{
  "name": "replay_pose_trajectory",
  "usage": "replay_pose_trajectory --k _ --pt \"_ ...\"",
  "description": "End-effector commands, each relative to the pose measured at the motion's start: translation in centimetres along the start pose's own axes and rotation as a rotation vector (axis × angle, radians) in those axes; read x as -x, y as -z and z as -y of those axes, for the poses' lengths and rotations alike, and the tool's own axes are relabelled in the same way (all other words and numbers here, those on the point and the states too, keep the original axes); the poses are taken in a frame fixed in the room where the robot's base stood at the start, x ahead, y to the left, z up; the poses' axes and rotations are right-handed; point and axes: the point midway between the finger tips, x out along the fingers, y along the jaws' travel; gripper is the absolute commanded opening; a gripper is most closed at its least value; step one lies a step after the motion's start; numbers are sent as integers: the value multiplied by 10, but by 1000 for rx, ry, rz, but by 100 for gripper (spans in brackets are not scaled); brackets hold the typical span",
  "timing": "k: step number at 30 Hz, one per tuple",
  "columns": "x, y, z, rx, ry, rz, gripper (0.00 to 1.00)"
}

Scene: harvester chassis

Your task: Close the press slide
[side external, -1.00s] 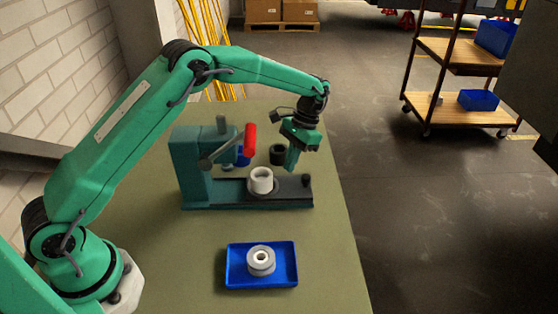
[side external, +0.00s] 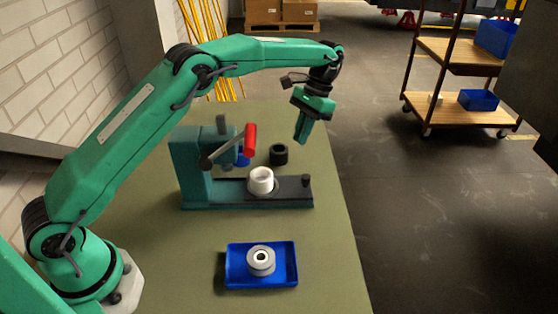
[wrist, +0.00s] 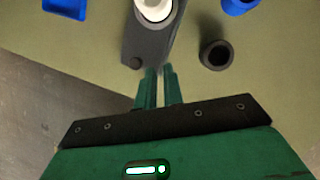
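The press (side external: 190,160) is a teal stand with a red-handled lever (side external: 250,140). Its dark slide (side external: 290,188) extends right from the stand, with a small black knob (side external: 306,181) near its outer end. The slide also shows in the wrist view (wrist: 142,40), its knob (wrist: 135,62) just beyond my fingertips. A white cup-like part (side external: 261,180) sits on the slide, right of the press head rather than under it. My gripper (side external: 301,140) hangs above and behind the slide's outer end, apart from it. In the wrist view its fingers (wrist: 159,72) show a narrow empty gap.
A blue tray (side external: 236,270) holding a pale grey ring-shaped part (side external: 261,260) lies in front of the press. A black ring-shaped part (side external: 278,154) and a blue part (side external: 243,157) stand behind it. The table's right edge is close to the slide's outer end.

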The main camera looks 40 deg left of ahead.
Motion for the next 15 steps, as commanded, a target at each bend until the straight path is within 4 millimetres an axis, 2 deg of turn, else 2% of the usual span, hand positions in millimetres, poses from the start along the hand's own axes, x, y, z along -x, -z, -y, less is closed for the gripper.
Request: replay_pose_trajectory --k 1,5,15 --pt "0 0 0 -1 0 -1 20" --pt "0 0 -3 -12 4 -15 44" --pt "-4 -4 -25 -113 38 -152 44"
